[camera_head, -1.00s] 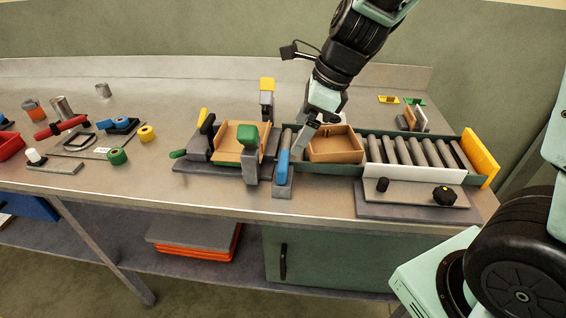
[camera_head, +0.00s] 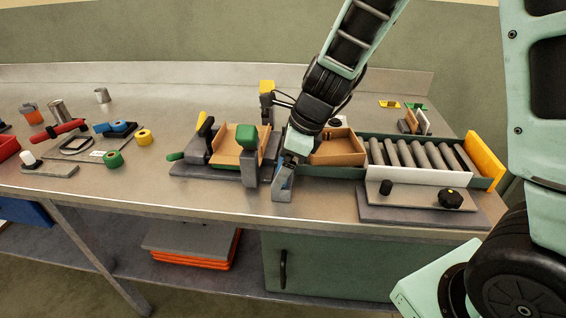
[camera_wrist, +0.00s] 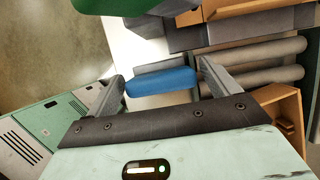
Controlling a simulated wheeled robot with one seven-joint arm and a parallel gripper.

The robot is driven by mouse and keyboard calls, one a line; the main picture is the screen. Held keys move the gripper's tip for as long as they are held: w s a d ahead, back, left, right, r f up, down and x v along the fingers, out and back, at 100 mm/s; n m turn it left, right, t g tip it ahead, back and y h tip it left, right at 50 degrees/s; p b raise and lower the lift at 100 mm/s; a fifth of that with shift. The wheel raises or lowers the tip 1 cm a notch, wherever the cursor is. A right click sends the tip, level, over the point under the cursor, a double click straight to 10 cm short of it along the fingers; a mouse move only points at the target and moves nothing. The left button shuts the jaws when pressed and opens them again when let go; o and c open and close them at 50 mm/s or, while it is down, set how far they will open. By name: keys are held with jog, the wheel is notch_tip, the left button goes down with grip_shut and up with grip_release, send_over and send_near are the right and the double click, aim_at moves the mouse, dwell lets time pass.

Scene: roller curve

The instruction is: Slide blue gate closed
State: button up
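The blue gate's rounded handle (camera_wrist: 160,82) lies between the two fingers of my gripper (camera_wrist: 162,72) in the wrist view. The fingers are spread at its two ends, with a small gap at the right; I cannot tell whether the left finger touches it. In the head view, my gripper (camera_head: 286,168) hangs over the blue gate (camera_head: 284,178) at the left end of the roller conveyor (camera_head: 340,171). The gripper and wrist hide most of the gate there.
A tan open box (camera_head: 340,150) sits on the rollers right of my gripper. A tan tray with a green-topped post (camera_head: 247,137) stands close on the left. A yellow end plate (camera_head: 487,160) closes the conveyor's right end. The bench front is clear.

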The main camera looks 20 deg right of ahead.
jog(key=c, duration=1.1)
jog(key=shift+w+d+r+p, duration=0.1)
jog(key=shift+w+d+p, duration=0.35)
jog(key=shift+w, duration=0.55)
jog(key=shift+w+d+p, duration=0.25)
jog(key=shift+w+d, duration=0.4)
jog(key=shift+w, duration=0.3)
jog(key=o, duration=1.4)
jog(key=p+v, duration=0.2)
jog(key=v, duration=1.5)
jog(key=shift+d, duration=0.2)
